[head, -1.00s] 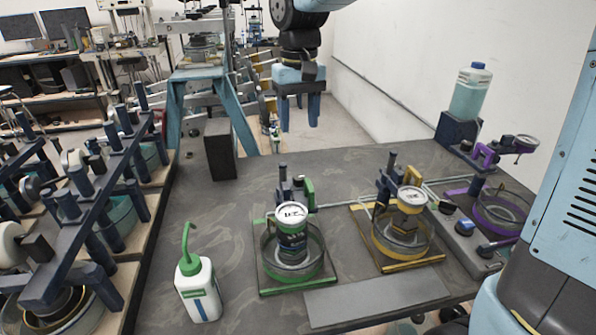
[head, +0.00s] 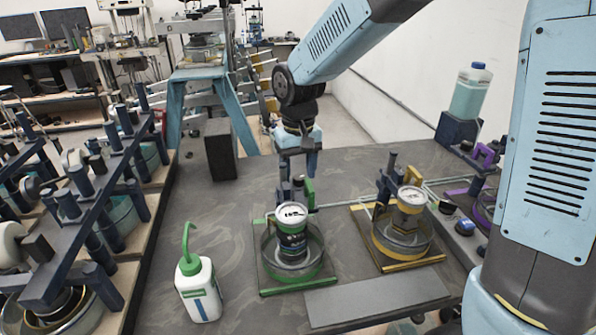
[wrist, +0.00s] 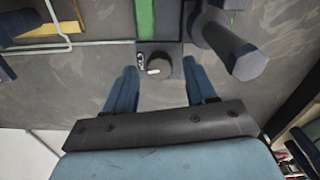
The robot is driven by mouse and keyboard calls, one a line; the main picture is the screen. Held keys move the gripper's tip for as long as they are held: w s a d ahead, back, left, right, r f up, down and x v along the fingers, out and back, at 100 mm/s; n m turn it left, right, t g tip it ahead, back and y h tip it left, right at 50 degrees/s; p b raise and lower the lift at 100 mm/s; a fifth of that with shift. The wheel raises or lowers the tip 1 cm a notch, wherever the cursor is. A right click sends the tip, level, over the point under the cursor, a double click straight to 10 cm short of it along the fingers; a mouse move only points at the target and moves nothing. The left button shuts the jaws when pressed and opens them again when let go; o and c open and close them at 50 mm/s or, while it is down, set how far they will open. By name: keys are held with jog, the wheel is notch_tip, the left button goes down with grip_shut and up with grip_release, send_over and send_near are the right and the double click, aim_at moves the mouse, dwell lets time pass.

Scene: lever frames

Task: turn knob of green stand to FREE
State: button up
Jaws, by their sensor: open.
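The green stand (head: 262,284) is on the table, with a round dial gauge (head: 291,213) over its glass-like ring and a dark post at its back. My gripper (head: 298,168) is above the back of this stand, pointing down. In the wrist view its two blue fingers are open, and a small dark round knob (wrist: 158,68) with a white mark shows between their tips. Pale symbols sit beside the knob, too small to read. The green strip (wrist: 146,18) of the stand runs beyond it. Whether the fingers touch the knob cannot be told.
A dark post (wrist: 238,55) is close to the right finger in the wrist view. A yellow stand (head: 388,266) is right of the green one, and a green-topped wash bottle (head: 197,288) is to its left. A flat grey plate (head: 375,298) lies in front.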

jog(key=shift+f, duration=0.2)
jog(key=shift+c, duration=0.5)
grip_shut()
jog(key=shift+n, duration=0.5)
jog(key=n, duration=0.5)
jog(key=shift+n, duration=0.3)
jog(key=n, duration=0.5)
jog(key=shift+s+a, duration=0.1)
jog(key=shift+s, duration=0.05)
jog(key=shift+n, duration=0.3)
